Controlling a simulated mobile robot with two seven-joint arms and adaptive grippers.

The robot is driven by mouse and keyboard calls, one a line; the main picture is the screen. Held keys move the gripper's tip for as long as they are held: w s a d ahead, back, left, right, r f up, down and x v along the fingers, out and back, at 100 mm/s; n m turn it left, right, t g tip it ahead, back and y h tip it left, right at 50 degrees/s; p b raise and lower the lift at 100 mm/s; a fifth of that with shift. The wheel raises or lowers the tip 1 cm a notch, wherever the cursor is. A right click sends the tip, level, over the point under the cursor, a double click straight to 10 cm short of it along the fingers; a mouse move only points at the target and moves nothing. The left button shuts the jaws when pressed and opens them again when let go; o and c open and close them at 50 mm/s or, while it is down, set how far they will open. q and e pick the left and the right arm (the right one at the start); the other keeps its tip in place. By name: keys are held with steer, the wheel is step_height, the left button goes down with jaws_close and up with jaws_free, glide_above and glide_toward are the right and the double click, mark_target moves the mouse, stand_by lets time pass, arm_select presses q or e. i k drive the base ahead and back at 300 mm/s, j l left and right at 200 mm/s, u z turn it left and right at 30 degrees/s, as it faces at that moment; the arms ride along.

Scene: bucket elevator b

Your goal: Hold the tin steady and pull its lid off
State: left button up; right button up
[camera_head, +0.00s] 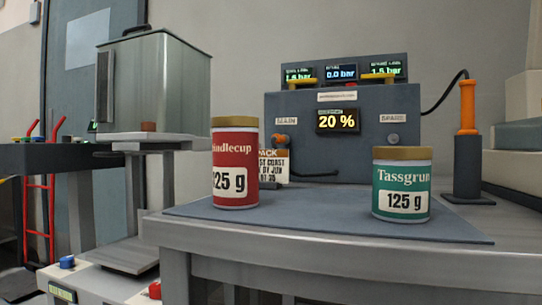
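A tall red tin (236,170) labelled "…ndlecup" and "125 g" stands upright on a dark mat (315,222) on the table. Its gold lid (235,122) sits on top. A shorter green tin (402,187) labelled "Tassgrun" and "125 g" stands upright to the right on the same mat. Its gold lid (402,153) is also on. The tins are well apart. Neither of my grippers shows in the head view, and nothing touches either tin.
A grey panel (370,130) with lit displays stands behind the tins, with a paper sign (274,166) at its left. An orange-handled tool (467,108) stands in a dark holder at right. A metal bin (155,85) is at left. The mat between the tins is clear.

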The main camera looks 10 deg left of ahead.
mark_target(235, 150)
steer(key=j+z, duration=0.45)
steer(key=j, duration=0.8)
